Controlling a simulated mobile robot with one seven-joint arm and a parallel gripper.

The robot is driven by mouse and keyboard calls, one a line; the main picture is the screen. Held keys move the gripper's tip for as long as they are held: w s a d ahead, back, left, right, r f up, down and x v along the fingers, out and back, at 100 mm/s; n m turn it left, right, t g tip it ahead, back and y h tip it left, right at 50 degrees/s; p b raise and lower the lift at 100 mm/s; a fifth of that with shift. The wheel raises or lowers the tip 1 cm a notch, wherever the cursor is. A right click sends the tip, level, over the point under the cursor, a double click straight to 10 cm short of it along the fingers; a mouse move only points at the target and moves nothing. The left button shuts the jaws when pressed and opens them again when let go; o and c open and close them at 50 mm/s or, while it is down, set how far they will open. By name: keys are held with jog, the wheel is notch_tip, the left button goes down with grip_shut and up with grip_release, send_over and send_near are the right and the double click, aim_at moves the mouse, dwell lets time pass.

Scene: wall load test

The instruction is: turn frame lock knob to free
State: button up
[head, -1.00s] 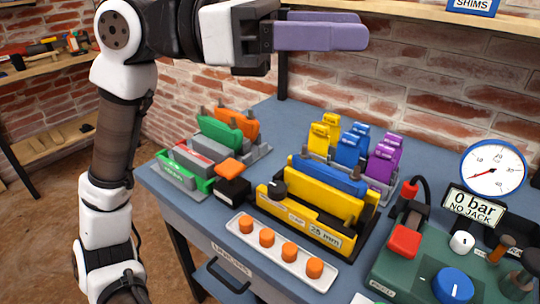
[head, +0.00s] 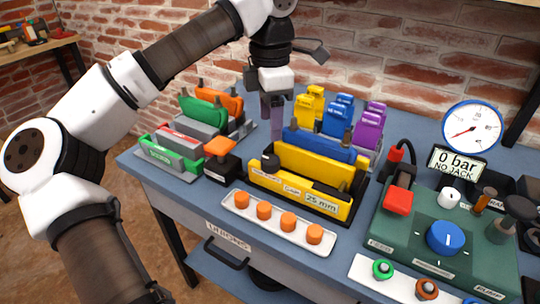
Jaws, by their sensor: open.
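The black knob (head: 270,162), which I take for the frame lock knob, sits at the left end of the yellow frame (head: 317,203) marked 25 mm. Its pointer direction is too small to read. The fingers appear apart from the knob, but the exact gap in depth cannot be told.
Green and orange blocks (head: 206,112) stand left of my gripper. Yellow, blue and purple blocks (head: 338,115) stand right. A black box with an orange top (head: 220,160) is left of the frame. A white tray (head: 277,226) of orange caps lies in front; a green pump unit (head: 415,225) stands right.

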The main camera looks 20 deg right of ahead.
aim_at(270, 159)
notch_tip(270, 159, down, 10)
jog(key=shift+r, duration=0.2)
jog(key=shift+c, duration=0.2)
jog(key=c, duration=0.9)
jog(key=shift+c, duration=0.2)
